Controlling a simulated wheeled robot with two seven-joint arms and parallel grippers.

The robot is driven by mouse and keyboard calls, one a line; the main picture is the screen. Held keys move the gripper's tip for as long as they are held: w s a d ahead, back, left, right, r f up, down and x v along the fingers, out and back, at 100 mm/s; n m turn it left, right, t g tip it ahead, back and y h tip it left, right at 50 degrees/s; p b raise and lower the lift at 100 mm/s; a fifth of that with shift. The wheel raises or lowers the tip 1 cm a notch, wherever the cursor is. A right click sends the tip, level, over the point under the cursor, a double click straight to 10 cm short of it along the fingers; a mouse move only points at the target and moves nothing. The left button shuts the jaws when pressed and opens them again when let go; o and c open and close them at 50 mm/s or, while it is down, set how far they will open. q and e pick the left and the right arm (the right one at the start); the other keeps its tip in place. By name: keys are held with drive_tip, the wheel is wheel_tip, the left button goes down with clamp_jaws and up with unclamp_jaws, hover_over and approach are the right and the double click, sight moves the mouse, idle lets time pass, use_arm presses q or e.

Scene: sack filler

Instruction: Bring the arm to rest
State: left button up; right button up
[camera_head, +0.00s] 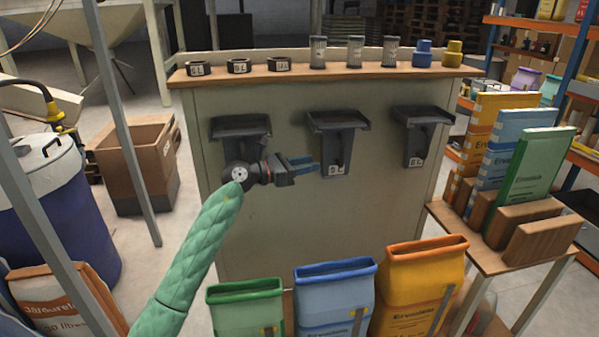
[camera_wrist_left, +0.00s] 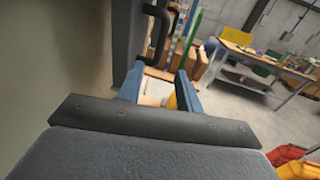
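My left arm (camera_head: 195,260), in a green quilted sleeve, reaches up from the lower left of the head view. My left gripper (camera_head: 303,164) is in front of the cabinet's pale front, beside the middle bracket (camera_head: 338,122). Its two blue fingers point right and stand apart with nothing between them. In the left wrist view the gripper (camera_wrist_left: 160,90) also shows its blue fingers apart, with a dark handle (camera_wrist_left: 158,35) beyond them. Whether the gripper touches the bracket I cannot tell. My right gripper is in neither view.
Green (camera_head: 245,309), blue (camera_head: 335,298) and orange (camera_head: 418,287) open sacks stand below the gripper. The cabinet top (camera_head: 300,72) holds dark rings, metal cylinders and coloured pieces. A wooden table (camera_head: 480,240) with filled sacks stands right; a blue drum (camera_head: 60,205) stands left.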

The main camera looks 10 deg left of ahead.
use_arm(q)
drive_tip(key=shift+s+a, duration=0.25)
drive_tip(key=shift+a, duration=0.2)
